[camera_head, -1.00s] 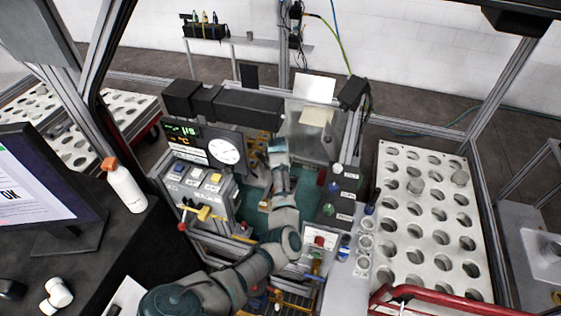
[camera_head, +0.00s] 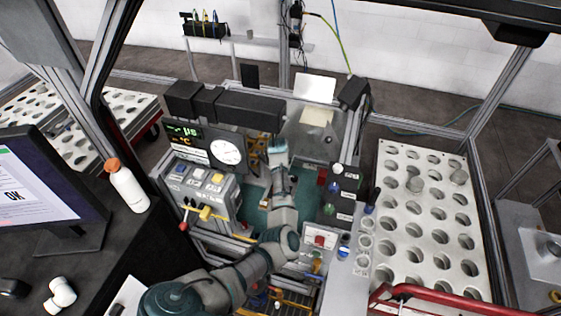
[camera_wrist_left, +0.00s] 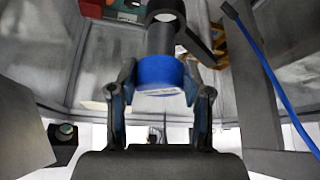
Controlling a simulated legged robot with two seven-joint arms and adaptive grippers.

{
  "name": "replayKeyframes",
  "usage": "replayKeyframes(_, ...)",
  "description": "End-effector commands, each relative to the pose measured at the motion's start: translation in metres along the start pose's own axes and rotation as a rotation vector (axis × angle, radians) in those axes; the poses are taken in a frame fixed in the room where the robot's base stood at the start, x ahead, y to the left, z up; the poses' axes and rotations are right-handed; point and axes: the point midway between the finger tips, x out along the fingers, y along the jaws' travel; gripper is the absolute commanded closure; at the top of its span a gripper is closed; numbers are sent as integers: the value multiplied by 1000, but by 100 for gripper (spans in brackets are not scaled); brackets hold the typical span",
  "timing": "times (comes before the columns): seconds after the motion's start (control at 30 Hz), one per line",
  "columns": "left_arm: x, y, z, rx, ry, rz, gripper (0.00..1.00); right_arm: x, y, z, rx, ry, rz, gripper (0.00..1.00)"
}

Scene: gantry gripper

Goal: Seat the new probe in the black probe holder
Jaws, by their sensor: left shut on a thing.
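My left gripper (camera_wrist_left: 160,100) is shut on a blue cylindrical cap, the top of the probe (camera_wrist_left: 165,84), with one finger on each side. A black cylindrical part continues from the blue cap toward the top of the wrist view. A black ring-shaped part with an arm, seemingly the probe holder (camera_wrist_left: 201,47), is right by it; I cannot tell whether the probe is inside the ring. In the head view my left gripper (camera_head: 277,150) is over the green-floored station, and the arm hides the probe and holder. My right gripper is not in view.
An instrument box with a dial (camera_head: 226,151) stands left of my gripper. A dark unit with buttons (camera_head: 340,190) is to its right. A white perforated rack (camera_head: 430,220) is farther right. A blue cable (camera_wrist_left: 262,62) hangs at the right in the wrist view.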

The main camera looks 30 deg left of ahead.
Motion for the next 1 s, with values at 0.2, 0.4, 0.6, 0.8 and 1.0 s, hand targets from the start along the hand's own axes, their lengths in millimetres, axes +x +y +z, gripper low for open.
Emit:
replayKeyframes(0.2, 0, 0, -1, 0, 1, 0, 89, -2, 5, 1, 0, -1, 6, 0)
replayKeyframes(0.4, 0, 0, 0, 1, 1, -1, 89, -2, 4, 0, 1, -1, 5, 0)
replayKeyframes(0.6, -1, 1, 0, 3, 2, -3, 89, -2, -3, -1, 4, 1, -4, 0)
replayKeyframes(0.8, -1, 2, 0, 3, 4, -4, 89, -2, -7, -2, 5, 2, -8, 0)
replayKeyframes(1.0, 0, 2, 0, 3, 4, -4, 89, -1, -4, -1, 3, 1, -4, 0)
